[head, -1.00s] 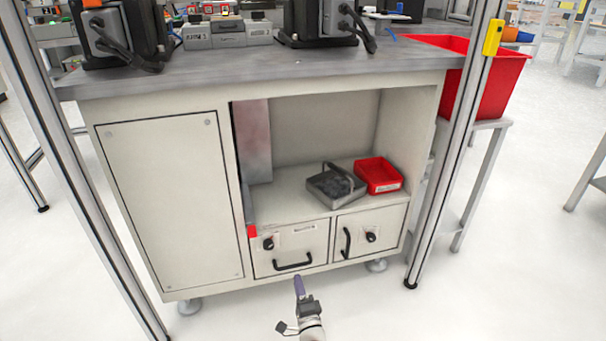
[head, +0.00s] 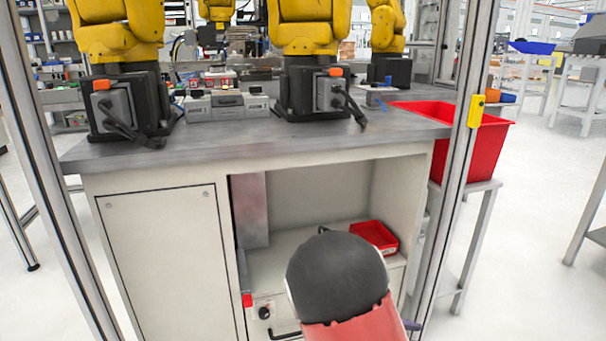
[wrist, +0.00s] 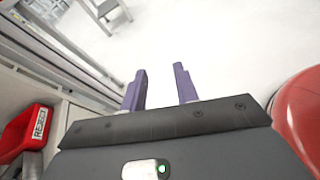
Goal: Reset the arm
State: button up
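My gripper (wrist: 160,88) shows in the wrist view with its two purple fingers apart and nothing between them. Beyond the fingers is bare white floor. In the head view, my arm's black and red link rises at the lower middle, in front of the cabinet (head: 160,240). It hides the lower right of the cabinet, including most of the drawers and the grey tray on the shelf. Only a purple fingertip shows past the link's right side in the head view.
A red bin (head: 375,237) sits on the cabinet shelf; in the wrist view a red bin marked REJECT (wrist: 25,130) is at left. Metal posts (head: 455,180) flank the cabinet. A large red tub (head: 470,140) stands at right. Yellow robot arms (head: 310,25) stand on the worktop (head: 230,145).

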jog(key=s+a+r+m+t+y+p, duration=0.1)
jog(key=s+a+r+m+t+y, duration=0.1)
jog(key=s+a+r+m+y, duration=0.2)
jog(key=s+a+r+m+t+y+p, duration=0.2)
jog(key=s+a+r+m+y, duration=0.2)
jog(key=s+r+m+y, duration=0.6)
jog(key=s+r+m, duration=0.2)
jog(key=s+r, duration=0.2)
jog(key=r, duration=0.1)
jog(key=shift+s+a+r+m+t, duration=0.15)
jog(key=shift+s+a+m+t, duration=0.15)
jog(key=shift+s, duration=0.05)
